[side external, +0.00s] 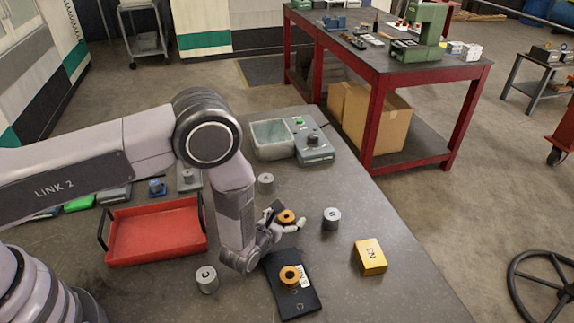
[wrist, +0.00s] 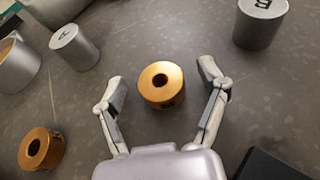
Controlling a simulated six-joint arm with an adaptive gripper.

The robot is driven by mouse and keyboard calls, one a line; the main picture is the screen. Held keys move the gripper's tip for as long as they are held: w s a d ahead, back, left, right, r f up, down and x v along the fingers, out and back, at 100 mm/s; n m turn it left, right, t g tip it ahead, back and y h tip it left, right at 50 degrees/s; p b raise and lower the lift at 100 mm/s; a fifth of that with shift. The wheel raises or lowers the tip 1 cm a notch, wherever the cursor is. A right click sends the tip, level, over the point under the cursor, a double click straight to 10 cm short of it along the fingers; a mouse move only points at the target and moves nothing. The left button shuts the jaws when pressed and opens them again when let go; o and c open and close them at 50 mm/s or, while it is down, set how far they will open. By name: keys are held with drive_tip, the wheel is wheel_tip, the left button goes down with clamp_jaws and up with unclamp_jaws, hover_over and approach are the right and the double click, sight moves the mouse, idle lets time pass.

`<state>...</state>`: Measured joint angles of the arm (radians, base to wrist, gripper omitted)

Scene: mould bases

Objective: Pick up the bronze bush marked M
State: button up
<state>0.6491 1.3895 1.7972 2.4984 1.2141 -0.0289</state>
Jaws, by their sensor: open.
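A bronze bush (wrist: 160,84) stands on the bench between the spread fingers of my gripper (wrist: 162,72), with a gap on both sides. It also shows in the side view (side external: 287,216). My gripper is open and empty.
Grey cylinders marked A (side external: 265,182), B (wrist: 262,20) and C (side external: 207,279) stand around my gripper. A yellow box (side external: 370,257) lies to the right, a red tray (side external: 157,234) to the left.

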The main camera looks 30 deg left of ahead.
drive_tip(key=c, duration=1.3)
